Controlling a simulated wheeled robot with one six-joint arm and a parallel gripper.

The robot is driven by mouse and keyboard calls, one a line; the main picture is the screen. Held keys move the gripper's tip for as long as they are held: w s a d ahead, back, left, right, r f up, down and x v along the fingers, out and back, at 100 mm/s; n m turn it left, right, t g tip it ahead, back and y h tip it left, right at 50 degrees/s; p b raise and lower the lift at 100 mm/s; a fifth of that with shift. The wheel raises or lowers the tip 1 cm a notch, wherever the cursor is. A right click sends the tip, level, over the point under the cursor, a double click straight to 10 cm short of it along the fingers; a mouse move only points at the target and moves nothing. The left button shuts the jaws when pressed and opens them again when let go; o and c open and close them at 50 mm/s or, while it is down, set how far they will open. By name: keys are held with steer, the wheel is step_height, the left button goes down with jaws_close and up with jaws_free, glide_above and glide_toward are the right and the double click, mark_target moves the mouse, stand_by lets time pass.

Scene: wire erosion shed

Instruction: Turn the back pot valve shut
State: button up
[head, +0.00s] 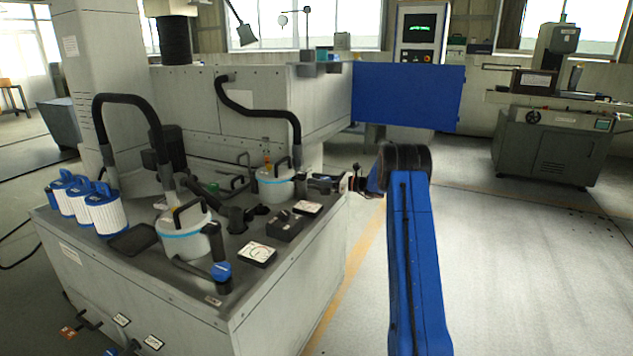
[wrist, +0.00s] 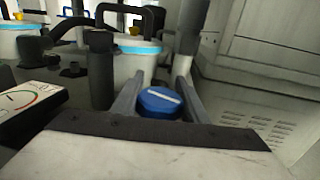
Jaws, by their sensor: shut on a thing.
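The back pot (head: 275,185) is a white pot with a blue band and black handle; it also shows in the wrist view (wrist: 135,62). Its valve knob (wrist: 160,103) is round and blue, with a white line running across its face, slightly down to the right. My gripper (head: 328,184) is at the right of the back pot in the head view. In the wrist view my gripper (wrist: 157,95) is shut on this knob, one finger on each side. In the head view the knob is largely hidden by my gripper.
The front pot (head: 186,238) has its own blue valve knob (head: 221,271). Dial plates (head: 257,254) and a black box (head: 286,226) lie on the cabinet top. Black hoses (head: 262,112) arch over the pots. White filters (head: 103,213) stand at left. Floor at right is clear.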

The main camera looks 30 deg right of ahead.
steer(key=m+t+h, duration=0.1)
steer(key=h, duration=0.1)
steer(key=m+t+h, duration=0.1)
steer(key=m+h, duration=0.1)
steer(key=d+m+t+h, duration=0.1)
steer(key=t+h, duration=0.1)
steer(key=shift+w+m, duration=0.4)
steer(key=shift+w+d+m+t+h, duration=0.1)
steer(key=shift+d+m+t+h, duration=0.2)
steer(key=shift+m+h, duration=0.75)
steer(key=shift+d+m+t+h, duration=0.15)
steer(key=shift+d+m+h, duration=0.3)
steer(key=shift+h, duration=1.05)
steer(key=shift+w+d+m+t+h, duration=0.1)
steer(key=shift+d+m+t+h, duration=0.15)
steer(key=shift+m+h, duration=0.85)
steer(key=shift+h, duration=0.35)
steer(key=o, duration=1.1)
steer(key=shift+c, duration=0.2)
steer(key=s, duration=1.7)
steer(key=shift+s+a, duration=0.25)
steer(key=shift+a, duration=0.2)
